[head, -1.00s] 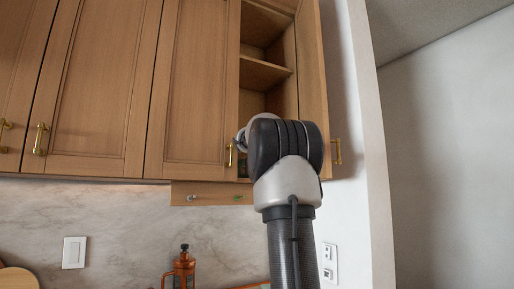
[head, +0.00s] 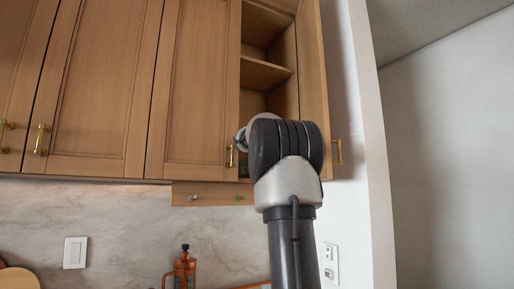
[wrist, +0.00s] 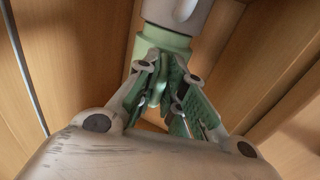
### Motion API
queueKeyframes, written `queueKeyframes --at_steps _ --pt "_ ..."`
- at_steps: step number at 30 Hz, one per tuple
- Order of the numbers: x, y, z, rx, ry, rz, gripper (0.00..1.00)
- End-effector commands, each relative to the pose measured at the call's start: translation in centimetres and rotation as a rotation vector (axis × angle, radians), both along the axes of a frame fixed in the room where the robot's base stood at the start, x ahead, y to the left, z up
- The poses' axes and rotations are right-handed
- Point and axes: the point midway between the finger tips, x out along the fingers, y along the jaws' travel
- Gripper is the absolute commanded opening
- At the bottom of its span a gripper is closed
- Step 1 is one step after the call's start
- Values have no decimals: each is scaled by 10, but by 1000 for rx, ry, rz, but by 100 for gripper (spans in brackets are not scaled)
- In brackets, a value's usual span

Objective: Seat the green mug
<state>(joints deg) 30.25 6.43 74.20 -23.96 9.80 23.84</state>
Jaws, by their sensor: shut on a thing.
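A wooden strip (head: 215,194) under the cabinet carries a grey knob (head: 193,197) and a small green knob (head: 238,198).
An open wooden cabinet with shelves (head: 265,73) is behind my arm. Closed doors (head: 95,90) with brass handles are to the left, a wall to the right. A copper press (head: 184,268) stands below. A pale grey rounded thing (wrist: 178,12) adjoins the mug.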

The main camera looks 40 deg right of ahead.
Motion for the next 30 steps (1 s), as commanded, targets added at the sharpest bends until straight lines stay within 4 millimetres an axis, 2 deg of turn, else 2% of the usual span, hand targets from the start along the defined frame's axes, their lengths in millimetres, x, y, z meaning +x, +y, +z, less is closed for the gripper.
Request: queueKeyframes --at_steps 8,30 --pt "-1 0 0 -2 -1 -1 0" --pt "-1 0 -18 -2 -1 -2 0"
